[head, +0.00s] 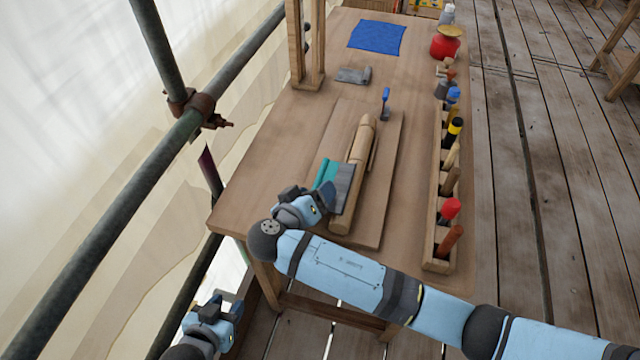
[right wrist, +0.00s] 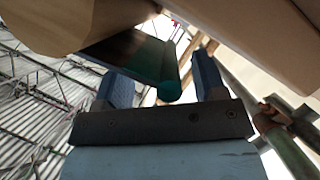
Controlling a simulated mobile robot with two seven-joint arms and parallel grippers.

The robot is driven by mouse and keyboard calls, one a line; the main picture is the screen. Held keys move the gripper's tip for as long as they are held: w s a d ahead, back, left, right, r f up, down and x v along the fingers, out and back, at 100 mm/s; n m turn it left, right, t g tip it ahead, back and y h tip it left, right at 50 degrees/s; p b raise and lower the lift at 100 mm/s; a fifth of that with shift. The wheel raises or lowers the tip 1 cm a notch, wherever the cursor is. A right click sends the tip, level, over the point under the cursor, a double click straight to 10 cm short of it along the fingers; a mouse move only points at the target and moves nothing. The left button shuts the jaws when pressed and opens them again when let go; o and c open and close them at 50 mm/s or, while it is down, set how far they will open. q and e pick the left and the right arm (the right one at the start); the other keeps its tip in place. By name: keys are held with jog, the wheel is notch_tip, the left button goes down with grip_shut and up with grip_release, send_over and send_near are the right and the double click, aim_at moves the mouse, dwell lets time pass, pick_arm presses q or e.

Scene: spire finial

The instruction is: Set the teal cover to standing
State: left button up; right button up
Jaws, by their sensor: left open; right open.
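The teal cover (head: 325,171) is near the front left of the board on the workbench, beside a turned wooden piece (head: 360,145). A grey ribbed panel (head: 343,184) adjoins it; I cannot tell whether they are one piece. My right gripper (head: 312,197) is open at the cover's near end and partly hides it. In the right wrist view, the cover's rounded teal edge (right wrist: 172,78) shows between the open fingers (right wrist: 162,80), with no clear grip on it. My left gripper (head: 224,304) is open and empty, low beside the bench's front left corner.
A wooden rack (head: 440,205) with several tools runs along the bench's right side. A blue clamp-like tool (head: 386,103) stands on the board (head: 385,190). A blue cloth (head: 377,36) and a grey item (head: 353,75) lie farther back. Scaffold pipes (head: 200,115) pass on the left.

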dwell(0.3)
grip_shut()
jog(key=shift+s+f, duration=0.1)
